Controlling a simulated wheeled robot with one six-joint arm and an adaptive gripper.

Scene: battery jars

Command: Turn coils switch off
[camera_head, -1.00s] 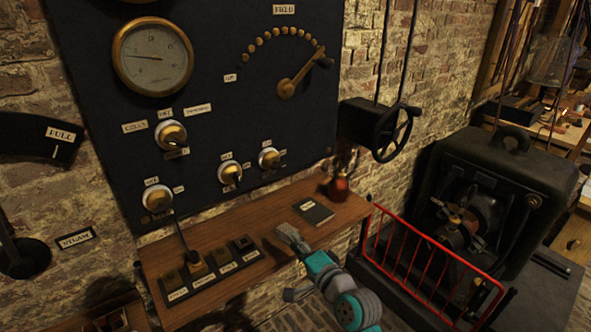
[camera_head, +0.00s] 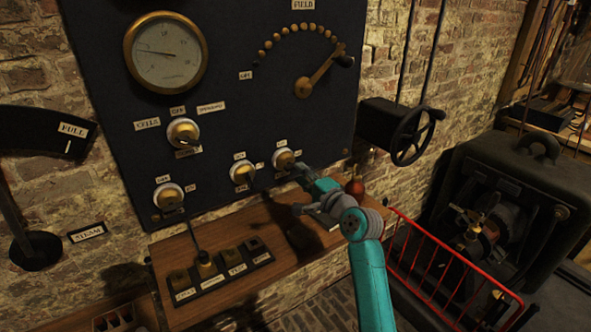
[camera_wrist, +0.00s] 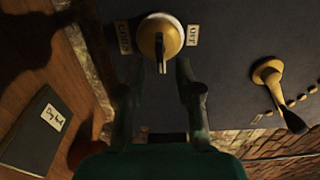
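The coils switch is a round brass-and-white knob with a dark lever; in the wrist view the knob (camera_wrist: 160,38) sits between a "COILS" label (camera_wrist: 122,37) and an "OFF" label (camera_wrist: 193,36). Its lever points toward the bottom of that view, between the labels. In the head view this knob (camera_head: 284,158) is the rightmost of the lower knobs on the dark panel. My gripper (camera_head: 298,170) is just right of and below it. In the wrist view my gripper (camera_wrist: 157,75) is open, with one finger on each side of the lever line; contact cannot be told.
A red bottle (camera_head: 355,187) stands close to my gripper. A dark notebook (camera_wrist: 40,128) lies on the shelf. The field lever (camera_head: 318,72), a handwheel (camera_head: 410,137) and a red railing (camera_head: 440,262) are nearby.

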